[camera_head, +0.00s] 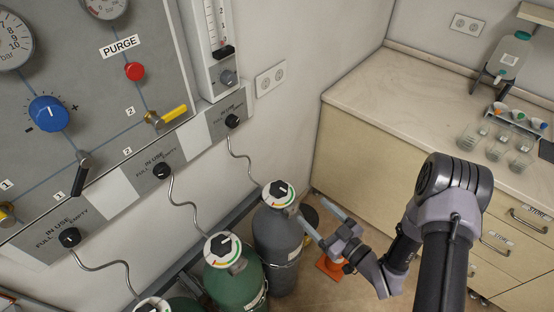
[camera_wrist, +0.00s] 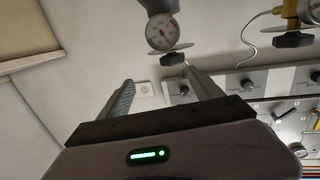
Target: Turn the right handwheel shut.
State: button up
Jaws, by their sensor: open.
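The right handwheel (camera_head: 280,188) is a black knob over a pale disc with a coloured rim. It sits on top of the grey gas cylinder (camera_head: 277,238), the rightmost one in the head view. In the wrist view, a black handwheel (camera_wrist: 173,59) shows beyond the fingertips, beside a round pressure gauge (camera_wrist: 162,32). My gripper (camera_head: 314,212) is open, with nothing between its fingers. It is to the right of the grey cylinder's top, and its fingers point towards the cylinder. In the wrist view, both fingers (camera_wrist: 162,80) are spread apart, clear of the handwheel.
A green cylinder (camera_head: 228,280) with a similar handwheel (camera_head: 222,246) stands to the left. Thin hoses run up to the wall panel (camera_head: 100,85). A counter (camera_head: 370,88) with bottles and glassware is at the right.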

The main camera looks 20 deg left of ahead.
jog(key=s, duration=0.2)
jog(key=y+b, duration=0.1)
jog(key=b, duration=0.1)
send_near(273, 182)
jog(key=x, duration=1)
jog(key=shift+w+f, duration=0.1)
jog(key=shift+f, duration=0.1)
jog(key=c, duration=1.4)
jog(key=shift+o, duration=0.2)
jog(key=shift+f, duration=0.1)
